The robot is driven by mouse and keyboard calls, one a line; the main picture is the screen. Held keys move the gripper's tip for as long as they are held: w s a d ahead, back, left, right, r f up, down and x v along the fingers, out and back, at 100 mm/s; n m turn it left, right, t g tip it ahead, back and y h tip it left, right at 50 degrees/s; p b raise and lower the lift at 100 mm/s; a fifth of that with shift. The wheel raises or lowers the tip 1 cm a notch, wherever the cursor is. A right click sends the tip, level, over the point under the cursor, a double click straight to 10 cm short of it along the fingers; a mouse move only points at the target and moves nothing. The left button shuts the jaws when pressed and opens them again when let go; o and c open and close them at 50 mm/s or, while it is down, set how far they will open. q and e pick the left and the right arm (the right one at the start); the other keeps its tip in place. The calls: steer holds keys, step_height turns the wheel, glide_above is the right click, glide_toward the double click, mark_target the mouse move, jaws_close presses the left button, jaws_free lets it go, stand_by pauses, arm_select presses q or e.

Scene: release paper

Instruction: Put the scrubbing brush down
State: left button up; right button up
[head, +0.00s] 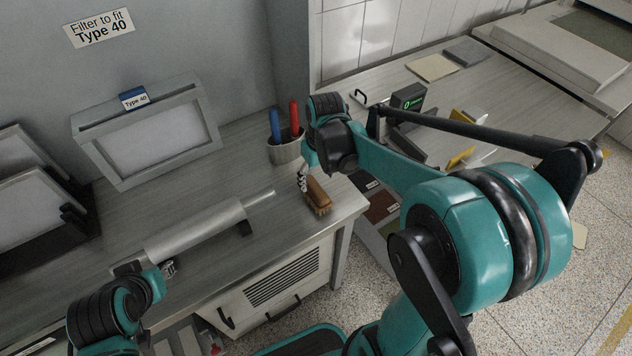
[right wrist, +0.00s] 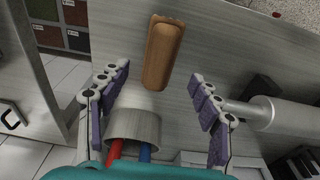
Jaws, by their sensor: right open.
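The scrubbing brush (head: 318,196), with a brown wooden back, lies on the grey worktop near its right front corner. It also shows in the right wrist view (right wrist: 163,53), just beyond the fingertips. My right gripper (head: 304,180) is beside the brush in the head view. In the right wrist view my right gripper (right wrist: 162,82) is open, with its purple-padded fingers spread wide and nothing between the tips. My left gripper (head: 169,269) is low at the left, by the near end of a grey cylinder; its jaw state is too small to tell.
A metal cup (head: 286,149) with red and blue handles stands behind the brush. The grey cylinder (head: 195,230) lies on a stand to the left. A framed filter (head: 150,140) leans at the wall. The worktop edge is close to the brush.

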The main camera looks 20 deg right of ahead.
mark_target(318, 191)
steer(key=r, duration=0.3)
steer(key=shift+s+p, duration=0.25)
steer(key=shift+p, duration=0.1)
steer(key=s+a+r+m+t, duration=0.1)
steer(key=s+a+r+t, duration=0.2)
steer(key=s, duration=0.8)
steer(key=a+t, duration=0.2)
steer(key=shift+s+a+m+t, duration=0.3)
steer(key=shift+s+a+t, duration=0.05)
steer(key=shift+a+t, duration=0.05)
steer(key=shift+o, duration=0.6)
